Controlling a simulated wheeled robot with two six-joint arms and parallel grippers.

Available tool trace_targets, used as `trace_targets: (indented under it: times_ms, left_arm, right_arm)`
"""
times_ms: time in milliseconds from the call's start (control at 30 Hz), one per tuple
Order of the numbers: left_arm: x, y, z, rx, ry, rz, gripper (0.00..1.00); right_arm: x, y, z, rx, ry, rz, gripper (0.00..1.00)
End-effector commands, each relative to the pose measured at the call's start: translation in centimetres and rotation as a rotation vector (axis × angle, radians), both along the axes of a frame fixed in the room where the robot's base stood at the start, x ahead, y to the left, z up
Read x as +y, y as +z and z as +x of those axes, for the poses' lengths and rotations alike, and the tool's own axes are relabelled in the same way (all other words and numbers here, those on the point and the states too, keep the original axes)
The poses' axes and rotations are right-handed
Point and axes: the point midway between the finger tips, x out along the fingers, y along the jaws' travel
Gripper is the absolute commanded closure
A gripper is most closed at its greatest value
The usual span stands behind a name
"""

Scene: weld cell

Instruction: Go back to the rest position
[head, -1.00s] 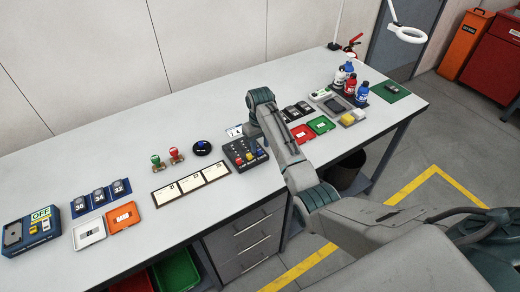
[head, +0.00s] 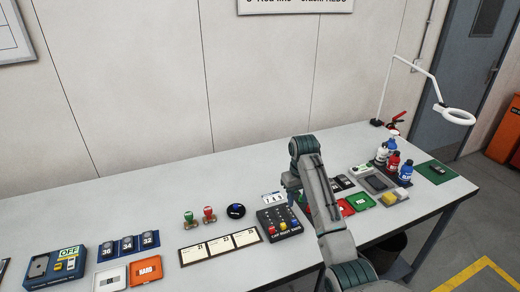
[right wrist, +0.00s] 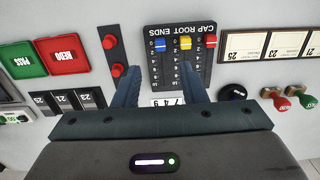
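My right arm reaches in from the lower right of the head view. Its gripper (head: 292,190) is over the bench (head: 200,170), beside the CAP ROOT ENDS slider box (head: 280,224). In the right wrist view the two dark fingers of the right gripper (right wrist: 160,86) stand apart. Nothing shows held between them. The slider box (right wrist: 180,60) and a small number counter (right wrist: 168,101) show behind the gap. Whether the fingertips touch anything I cannot tell. My left gripper is in neither view.
Red and green stamps (head: 200,215), a black round button (head: 236,211) and a card strip (head: 219,247) lie left of the slider box. Bottles (head: 391,162), trays and a lamp (head: 455,115) stand to the right. The back of the bench is clear.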

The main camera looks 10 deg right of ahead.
Motion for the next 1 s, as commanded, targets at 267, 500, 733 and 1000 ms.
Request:
trace_targets:
  times_ms: [267, 500, 733, 1000]
  left_arm:
    - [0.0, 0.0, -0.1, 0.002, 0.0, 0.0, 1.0]
    - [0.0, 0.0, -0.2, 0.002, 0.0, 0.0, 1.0]
    - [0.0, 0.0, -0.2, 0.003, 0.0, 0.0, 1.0]
    - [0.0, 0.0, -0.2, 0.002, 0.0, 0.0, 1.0]
  right_arm:
    - [-0.2, -4.7, -4.2, -0.03, -0.015, -0.02, 0.62]
    - [-0.2, -10.7, -13.4, -0.106, -0.034, -0.05, 0.62]
    - [0.1, -13.1, -23.3, -0.179, -0.045, -0.07, 0.62]
    - [0.7, -12.2, -33.1, -0.255, -0.051, -0.075, 0.62]
